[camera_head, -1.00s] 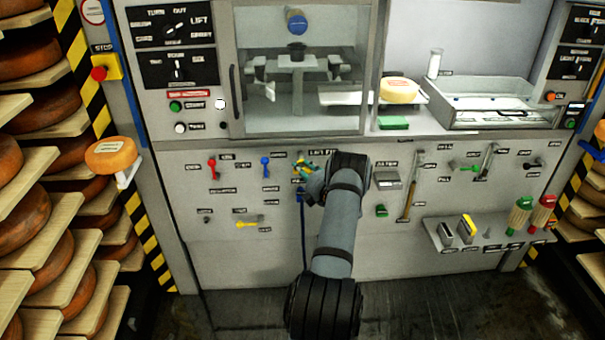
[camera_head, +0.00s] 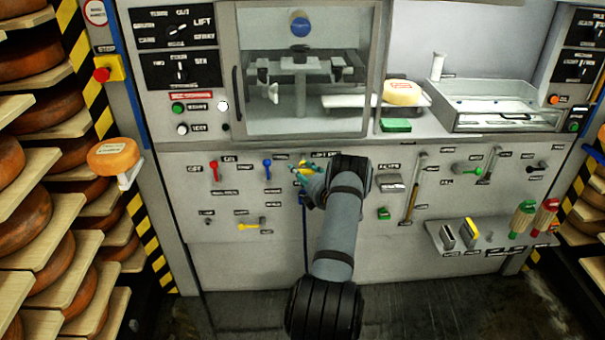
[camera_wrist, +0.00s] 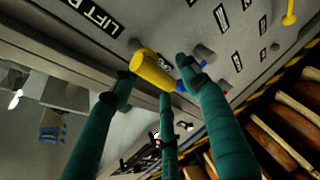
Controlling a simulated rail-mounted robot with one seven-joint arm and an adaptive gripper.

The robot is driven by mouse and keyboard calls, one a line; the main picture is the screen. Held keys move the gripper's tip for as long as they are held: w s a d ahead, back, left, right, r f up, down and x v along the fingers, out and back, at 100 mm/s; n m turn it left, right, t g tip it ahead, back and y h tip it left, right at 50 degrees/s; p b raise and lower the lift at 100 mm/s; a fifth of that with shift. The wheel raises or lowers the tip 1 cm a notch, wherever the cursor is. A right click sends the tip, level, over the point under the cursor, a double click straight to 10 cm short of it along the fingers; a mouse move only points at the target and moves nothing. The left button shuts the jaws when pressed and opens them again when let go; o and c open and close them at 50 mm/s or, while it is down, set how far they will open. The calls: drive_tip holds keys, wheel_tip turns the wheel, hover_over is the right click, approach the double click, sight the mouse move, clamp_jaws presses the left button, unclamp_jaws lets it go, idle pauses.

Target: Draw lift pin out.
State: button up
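The lift pin shows in the wrist view as a yellow cylinder (camera_wrist: 152,72) sticking out of the grey panel beside a label that starts "LIFT P". In the head view a small yellow part of it (camera_head: 303,170) shows at the panel, mostly hidden by my gripper. My gripper (camera_wrist: 158,82) has teal fingers spread around the pin, with the pin between their tips. A gap shows between the right finger and the pin. The left fingertip is close to the pin's end; I cannot tell whether it touches.
Red (camera_head: 214,170) and blue (camera_head: 267,168) levers are left of my gripper. A yellow handle (camera_head: 248,226) is lower left. A blue hose (camera_head: 304,235) hangs below my gripper. A shelf (camera_head: 475,246) with tools juts out at the right. The floor before the panel is clear.

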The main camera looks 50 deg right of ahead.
drive_tip(key=shift+s, duration=0.2)
drive_tip(key=v, duration=1.1)
drive_tip(key=shift+s+a+r, duration=0.2)
drive_tip(key=shift+s+a, duration=0.05)
drive_tip(key=shift+o, duration=0.2)
